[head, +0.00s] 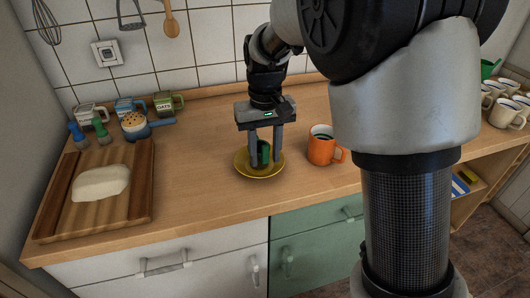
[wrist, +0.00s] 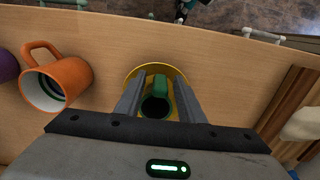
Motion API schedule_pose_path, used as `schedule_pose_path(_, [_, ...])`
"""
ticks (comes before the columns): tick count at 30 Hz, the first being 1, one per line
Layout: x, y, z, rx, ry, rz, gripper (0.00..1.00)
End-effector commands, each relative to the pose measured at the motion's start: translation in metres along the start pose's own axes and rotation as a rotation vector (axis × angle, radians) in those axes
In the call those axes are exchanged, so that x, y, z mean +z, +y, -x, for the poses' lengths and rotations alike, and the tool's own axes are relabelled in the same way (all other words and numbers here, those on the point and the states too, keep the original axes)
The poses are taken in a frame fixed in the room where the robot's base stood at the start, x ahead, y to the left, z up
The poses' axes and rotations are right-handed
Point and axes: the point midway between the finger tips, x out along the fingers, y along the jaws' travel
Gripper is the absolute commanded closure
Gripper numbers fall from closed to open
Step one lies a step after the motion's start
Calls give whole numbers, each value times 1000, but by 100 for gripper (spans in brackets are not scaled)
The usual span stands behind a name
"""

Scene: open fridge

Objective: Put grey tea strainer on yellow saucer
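The yellow saucer (head: 262,174) lies on the wooden counter near its front edge. It also shows in the wrist view (wrist: 132,76), partly hidden by my fingers. A small green cup-like thing (wrist: 160,84) with a dark inside is over the saucer, between my two fingers. In the head view (head: 264,152) it is mostly hidden by them. My gripper (head: 265,163) points down over the saucer, a finger on each side of the green thing. I cannot tell whether the fingers press on it. I cannot make out a grey tea strainer in either view.
An orange mug (head: 321,148) stands just right of the saucer. A cutting board (head: 138,205) with a pale block lies at the left. Several mugs, a blue-handled pan (head: 135,128) and shakers stand behind it. White mugs (head: 507,113) are at far right. Counter between board and saucer is clear.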

Motion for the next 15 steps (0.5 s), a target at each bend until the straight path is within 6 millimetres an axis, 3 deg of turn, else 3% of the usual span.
schedule_pose_path(8, [-1,0,18,0,2,0,65])
schedule_pose_path(15, [-1,0,70,0,5,0,65])
